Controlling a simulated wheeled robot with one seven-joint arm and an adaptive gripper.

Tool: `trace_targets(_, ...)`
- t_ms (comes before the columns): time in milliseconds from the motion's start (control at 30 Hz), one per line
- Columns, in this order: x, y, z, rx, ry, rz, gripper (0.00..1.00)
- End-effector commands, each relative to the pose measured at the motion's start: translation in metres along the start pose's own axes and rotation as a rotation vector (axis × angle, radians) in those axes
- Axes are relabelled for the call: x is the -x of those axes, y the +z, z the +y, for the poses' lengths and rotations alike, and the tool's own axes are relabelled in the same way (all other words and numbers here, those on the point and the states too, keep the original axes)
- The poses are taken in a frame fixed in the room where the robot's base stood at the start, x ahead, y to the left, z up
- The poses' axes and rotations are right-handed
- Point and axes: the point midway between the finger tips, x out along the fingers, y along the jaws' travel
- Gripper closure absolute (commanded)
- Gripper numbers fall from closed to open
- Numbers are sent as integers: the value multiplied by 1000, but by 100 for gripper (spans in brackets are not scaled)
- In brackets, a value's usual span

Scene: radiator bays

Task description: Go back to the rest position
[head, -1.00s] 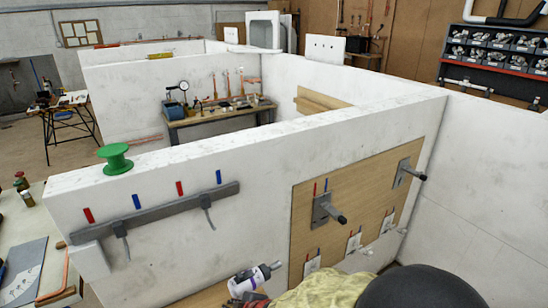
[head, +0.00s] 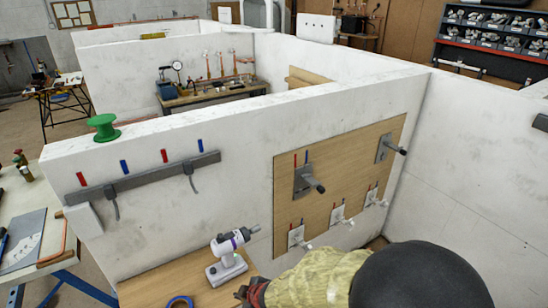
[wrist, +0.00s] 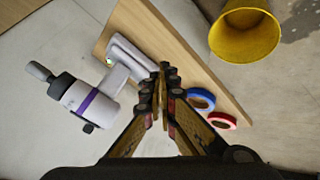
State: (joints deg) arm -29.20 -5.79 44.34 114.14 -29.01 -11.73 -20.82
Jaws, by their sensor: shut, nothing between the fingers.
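My gripper (wrist: 162,95) is shut and empty in the wrist view, its fingertips together above a wooden bench top. In the head view only part of my gripper (head: 248,293) shows at the lower edge, with my sleeved arm behind it. A white and purple cordless drill (head: 228,255) stands upright on the wooden bench (head: 185,278), left of and beyond my gripper. The drill (wrist: 90,102) also shows at the left in the wrist view, apart from the fingers.
A blue tape roll (wrist: 201,99) and a red tape roll (wrist: 222,120) lie on the bench; a yellow bucket (wrist: 244,32) is beside it. A white wall (head: 240,150) carries a wooden panel (head: 345,190) with brackets and valves. A green spool (head: 103,127) sits on its top.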

Motion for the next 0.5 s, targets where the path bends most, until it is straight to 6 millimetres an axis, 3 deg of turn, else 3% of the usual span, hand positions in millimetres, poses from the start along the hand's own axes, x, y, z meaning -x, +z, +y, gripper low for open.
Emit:
trace_targets(133,6,30,-13,-80,-35,-107,100)
trace_targets(267,25,53,-20,-174,-54,-211,100)
trace_targets(367,51,71,-18,-273,-55,-296,100)
trace_targets(467,94,90,-13,-417,-45,-390,100)
trace_targets(500,117,98,-10,-490,-36,-428,100)
